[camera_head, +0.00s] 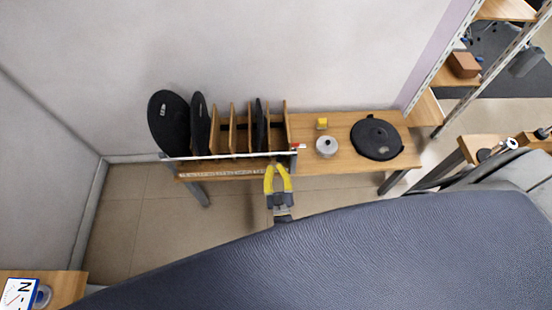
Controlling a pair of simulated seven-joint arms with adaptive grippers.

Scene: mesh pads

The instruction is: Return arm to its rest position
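My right gripper (277,170), with yellow fingers, is in front of the table's near edge, below the right part of the rack. Its fingers stand apart with nothing visible between them, so it is open and empty. Only a short part of its wrist shows above the large dark surface in the foreground. My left gripper is not in view. Two black round pads, one at the far left (168,123) and one beside it (199,122), stand on edge at the rack's left end. Another dark pad (260,122) stands between the rack's right dividers.
The wooden table (340,165) stands against the wall and carries the slotted rack (233,128). Right of the rack are a silver round object (326,147), a small yellow block (322,123) and a flat black disc (377,138). Shelving (463,65) stands at the right.

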